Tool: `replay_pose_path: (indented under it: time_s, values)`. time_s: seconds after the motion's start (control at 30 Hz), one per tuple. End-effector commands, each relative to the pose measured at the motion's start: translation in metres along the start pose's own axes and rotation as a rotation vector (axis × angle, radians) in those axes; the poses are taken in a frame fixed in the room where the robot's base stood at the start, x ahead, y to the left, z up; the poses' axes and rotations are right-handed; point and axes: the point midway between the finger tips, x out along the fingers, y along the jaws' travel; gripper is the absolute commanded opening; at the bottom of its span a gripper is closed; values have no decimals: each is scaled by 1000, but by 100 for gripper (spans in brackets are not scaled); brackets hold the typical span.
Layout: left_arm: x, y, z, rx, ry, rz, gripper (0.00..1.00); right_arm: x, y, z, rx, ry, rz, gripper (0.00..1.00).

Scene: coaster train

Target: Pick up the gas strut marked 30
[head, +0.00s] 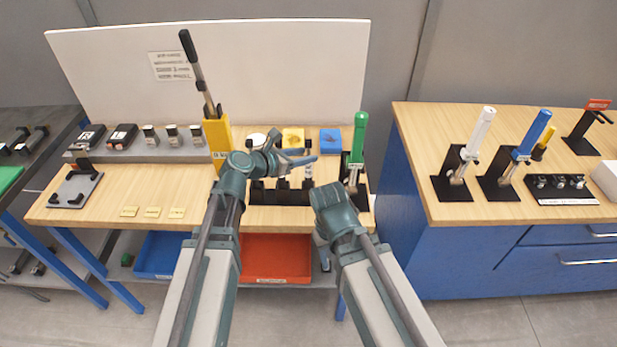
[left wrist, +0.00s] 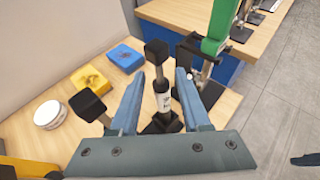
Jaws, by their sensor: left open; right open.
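My left gripper (head: 305,152) is open above the black rack (head: 263,192) on the wooden workbench. In the left wrist view, its two blue fingers (left wrist: 158,98) stand on either side of a gas strut (left wrist: 165,103) with a black end piece on top, a dark body and a white label. The label is too small to read surely as 30. A gap shows between the strut and each finger. Another black strut end (left wrist: 88,105) stands to its left. My right gripper (head: 328,225) is low at the bench's front edge, empty, its fingers mostly hidden.
A green-handled tool (head: 360,135) stands right of the rack, close to my left gripper. A yellow lever tool (head: 218,140) stands on the left. Yellow (head: 293,139) and blue (head: 330,140) blocks lie behind. A red bin (head: 275,257) is below.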

Motion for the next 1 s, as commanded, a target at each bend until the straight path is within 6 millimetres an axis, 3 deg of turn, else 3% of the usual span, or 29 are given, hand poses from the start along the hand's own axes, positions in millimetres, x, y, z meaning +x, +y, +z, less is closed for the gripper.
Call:
replay_pose_path:
  time_s: [0.27, 0.63, 0.87, 1.0]
  values:
    - [6, 0, -1, 0, 0, 1, 47, 3, 0, 0, 0, 0, 0, 50]
    - [53, 1, -4, 1, 0, -1, 47, 24, -2, -1, 0, 0, 0, 50]
    - [54, 0, -3, 0, 0, 1, 47, 23, -2, -1, 0, 0, 0, 50]
    - [54, 0, -3, 0, 0, 1, 25, 23, -2, -1, 0, 0, 0, 50]
